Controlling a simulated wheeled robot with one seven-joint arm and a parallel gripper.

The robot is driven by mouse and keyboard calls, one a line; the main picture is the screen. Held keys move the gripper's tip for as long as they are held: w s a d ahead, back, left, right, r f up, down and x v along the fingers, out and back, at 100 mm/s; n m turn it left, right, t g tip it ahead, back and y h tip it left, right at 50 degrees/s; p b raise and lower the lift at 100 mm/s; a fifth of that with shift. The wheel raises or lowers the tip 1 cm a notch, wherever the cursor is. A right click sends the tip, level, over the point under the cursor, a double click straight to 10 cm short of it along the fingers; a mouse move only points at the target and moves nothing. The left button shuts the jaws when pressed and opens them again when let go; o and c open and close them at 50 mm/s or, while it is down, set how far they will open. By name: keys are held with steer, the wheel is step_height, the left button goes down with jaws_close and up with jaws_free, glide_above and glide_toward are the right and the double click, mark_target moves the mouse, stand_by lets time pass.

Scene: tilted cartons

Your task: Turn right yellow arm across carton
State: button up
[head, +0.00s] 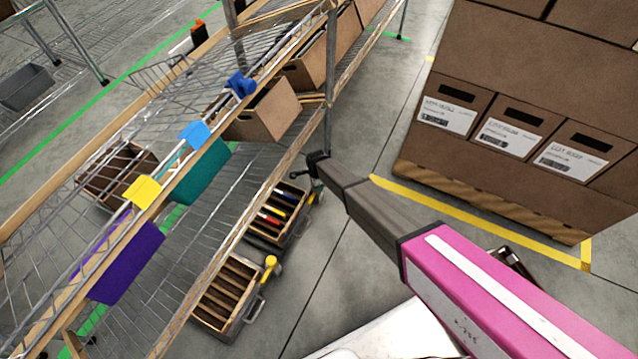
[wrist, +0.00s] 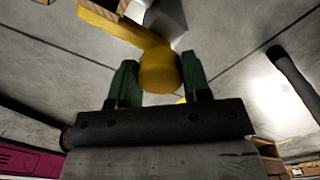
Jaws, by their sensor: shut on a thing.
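My gripper (head: 316,178) reaches down beside the far carton (head: 262,238), an open, tilted wooden box with colored items in its slots. In the wrist view the green fingers of my gripper (wrist: 158,85) sit on either side of the round yellow knob of the right yellow arm (wrist: 158,68) and are shut on it. The arm runs from the knob to the upper left, beside a wooden carton edge (wrist: 105,5). In the head view the gripper hides most of this arm. The near carton (head: 228,312) has its own yellow arm (head: 269,264) at its upper right corner.
A wire shelf (head: 190,110) with wooden edges rises left of my gripper, bearing a cardboard box (head: 268,112) and colored bins, including a teal one (head: 200,178). Stacked brown boxes (head: 480,150) stand on a pallet at right. Grey floor between is clear.

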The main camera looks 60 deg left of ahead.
steer(key=o, duration=1.3)
steer(key=shift+r, duration=0.1)
step_height(320, 180, up, 11)
steer(key=shift+f, duration=0.2)
steer(key=shift+w, duration=0.1)
